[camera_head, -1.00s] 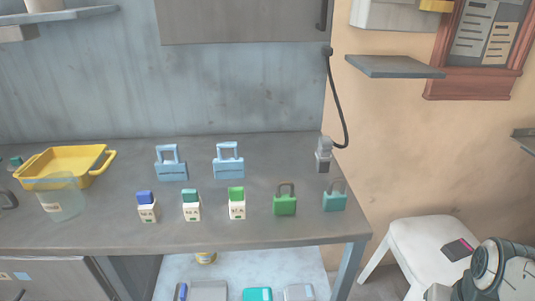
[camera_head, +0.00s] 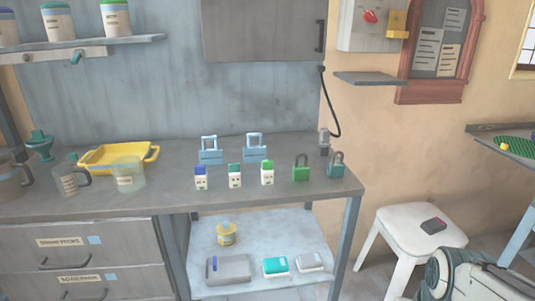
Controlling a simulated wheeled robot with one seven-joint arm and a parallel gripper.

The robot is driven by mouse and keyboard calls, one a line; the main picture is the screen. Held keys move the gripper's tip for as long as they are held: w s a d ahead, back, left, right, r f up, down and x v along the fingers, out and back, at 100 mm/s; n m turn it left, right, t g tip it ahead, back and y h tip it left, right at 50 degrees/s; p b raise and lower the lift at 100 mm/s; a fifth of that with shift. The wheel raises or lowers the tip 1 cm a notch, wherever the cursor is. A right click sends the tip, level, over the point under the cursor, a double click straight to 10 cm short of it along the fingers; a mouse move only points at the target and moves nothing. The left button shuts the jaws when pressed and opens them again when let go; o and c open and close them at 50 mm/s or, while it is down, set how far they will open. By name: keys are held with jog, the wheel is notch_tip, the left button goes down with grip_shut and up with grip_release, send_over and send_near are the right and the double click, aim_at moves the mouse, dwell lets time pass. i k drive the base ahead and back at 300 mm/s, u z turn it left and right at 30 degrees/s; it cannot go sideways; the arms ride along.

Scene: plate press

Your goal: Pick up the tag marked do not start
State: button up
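Three small tags with white lower parts stand in a row on the grey bench (camera_head: 110,208). One has a blue top (camera_head: 201,178), one a teal top (camera_head: 235,176) and one a green top (camera_head: 267,173). Their markings are too small to read, so I cannot tell which says do not start. Part of my arm shows at the lower right, in front of the white stool and apart from the tags. My gripper's fingers are not visible.
Two light-blue lockout hasps (camera_head: 210,151) stand behind the tags. A green padlock (camera_head: 301,168) and a teal padlock (camera_head: 336,166) are to their right. A yellow tray (camera_head: 94,163) and a clear beaker (camera_head: 128,175) stand left. A white stool (camera_head: 405,232) stands right of the bench.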

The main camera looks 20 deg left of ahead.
aim_at(251, 154)
jog(key=u, duration=1.4)
